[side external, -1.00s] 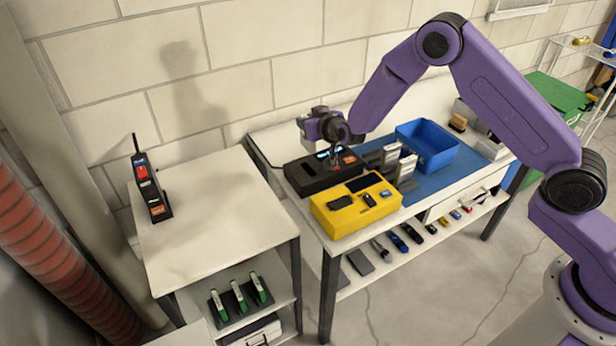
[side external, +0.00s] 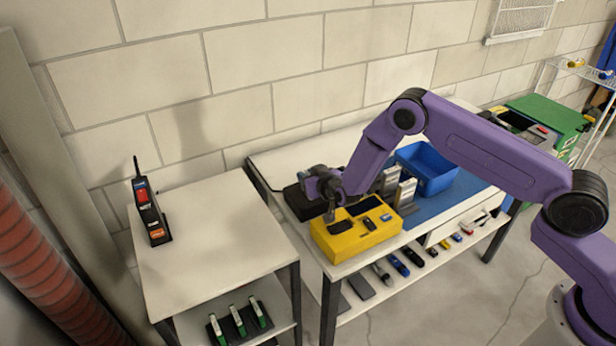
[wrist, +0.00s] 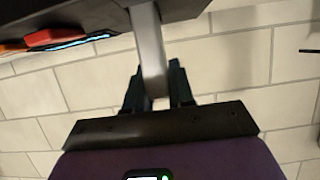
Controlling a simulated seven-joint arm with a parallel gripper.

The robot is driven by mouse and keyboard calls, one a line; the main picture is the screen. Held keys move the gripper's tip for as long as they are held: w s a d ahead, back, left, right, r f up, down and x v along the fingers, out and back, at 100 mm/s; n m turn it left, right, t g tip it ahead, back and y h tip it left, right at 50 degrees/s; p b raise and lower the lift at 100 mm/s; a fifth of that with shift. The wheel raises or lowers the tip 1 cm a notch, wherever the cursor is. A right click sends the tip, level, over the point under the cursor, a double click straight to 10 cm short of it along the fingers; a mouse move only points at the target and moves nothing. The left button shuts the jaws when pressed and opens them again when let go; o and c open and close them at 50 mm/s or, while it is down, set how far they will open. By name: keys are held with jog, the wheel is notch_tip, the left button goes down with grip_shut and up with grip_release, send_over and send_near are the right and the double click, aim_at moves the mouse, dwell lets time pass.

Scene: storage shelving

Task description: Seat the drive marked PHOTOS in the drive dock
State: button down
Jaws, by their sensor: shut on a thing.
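My gripper (side external: 329,203) hangs low by the yellow box, in front of the black dock. In the wrist view its fingers (wrist: 159,92) are shut on a slim grey drive (wrist: 149,45), seen edge-on. No PHOTOS marking can be read on it. The dock (side external: 296,203) is partly hidden by my gripper and arm. A dark body with a red part and a cyan light strip (wrist: 70,42), likely the dock, fills the top of the wrist view. The drive's far end overlaps it; I cannot tell whether they touch.
The yellow box (side external: 335,252) holds small dark items. Two grey upright units (side external: 404,194) stand behind it, beside a blue bin (side external: 428,165). A white side table (side external: 205,225) at left carries a black handset (side external: 148,212). Its middle is clear.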

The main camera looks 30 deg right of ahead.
dwell(0.3)
jog(key=c, duration=1)
grip_release()
jog(key=shift+f, duration=0.15)
jog(key=shift+o, duration=0.2)
jog(key=shift+s+r, duration=0.15)
jog(key=shift+r, duration=0.1)
jog(key=s, duration=1.2)
jog(key=shift+s+r, duration=0.15)
jog(key=shift+s, duration=0.25)
jog(key=shift+a, duration=0.1)
